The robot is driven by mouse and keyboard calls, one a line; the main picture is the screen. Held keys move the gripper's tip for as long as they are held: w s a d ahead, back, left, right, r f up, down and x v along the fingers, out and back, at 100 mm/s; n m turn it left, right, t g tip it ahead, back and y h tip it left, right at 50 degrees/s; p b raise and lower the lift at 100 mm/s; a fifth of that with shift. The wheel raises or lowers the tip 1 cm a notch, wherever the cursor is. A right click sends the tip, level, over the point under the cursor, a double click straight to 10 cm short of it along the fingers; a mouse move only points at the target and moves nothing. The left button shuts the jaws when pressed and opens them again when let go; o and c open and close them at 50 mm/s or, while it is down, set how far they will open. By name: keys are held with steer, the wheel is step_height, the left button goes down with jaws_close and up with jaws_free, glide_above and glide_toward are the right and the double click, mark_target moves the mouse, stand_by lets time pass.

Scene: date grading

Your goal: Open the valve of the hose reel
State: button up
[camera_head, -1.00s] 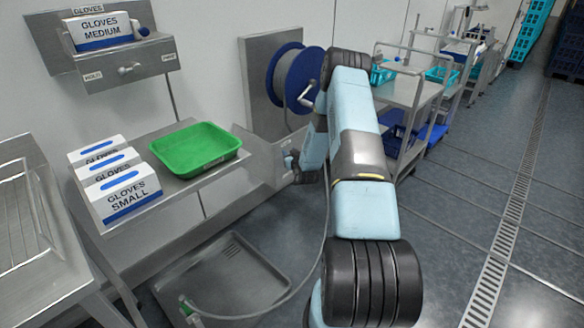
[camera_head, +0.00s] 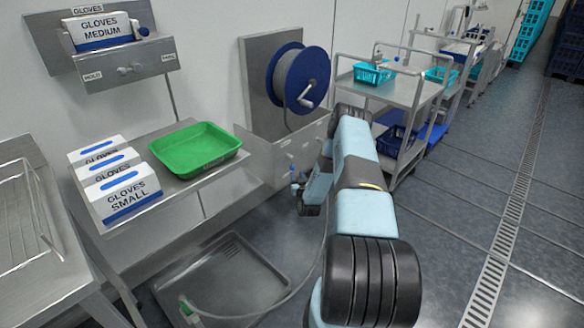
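The hose reel (camera_head: 297,80), blue with a grey drum and a crank, is mounted on a steel wall panel. Below it, near the lower panel, a small blue part (camera_head: 294,174) that looks like the valve handle shows just left of my forearm. Its exact position is too small to read. My gripper (camera_head: 302,200) points toward the wall just below this blue part. I cannot tell whether they touch. The fingers are small and dark, and my arm partly hides the area, so their opening is unclear.
A steel shelf (camera_head: 226,173) at left bears a green tray (camera_head: 196,148) and glove boxes (camera_head: 125,196). A floor basin (camera_head: 225,275) holds the hose (camera_head: 262,311) end. A steel cart (camera_head: 408,92) with a teal basket (camera_head: 374,72) stands right of the reel. The floor at right is clear.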

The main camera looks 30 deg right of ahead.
steer(key=x, duration=0.9)
steer(key=shift+c, duration=0.3)
jaws_close()
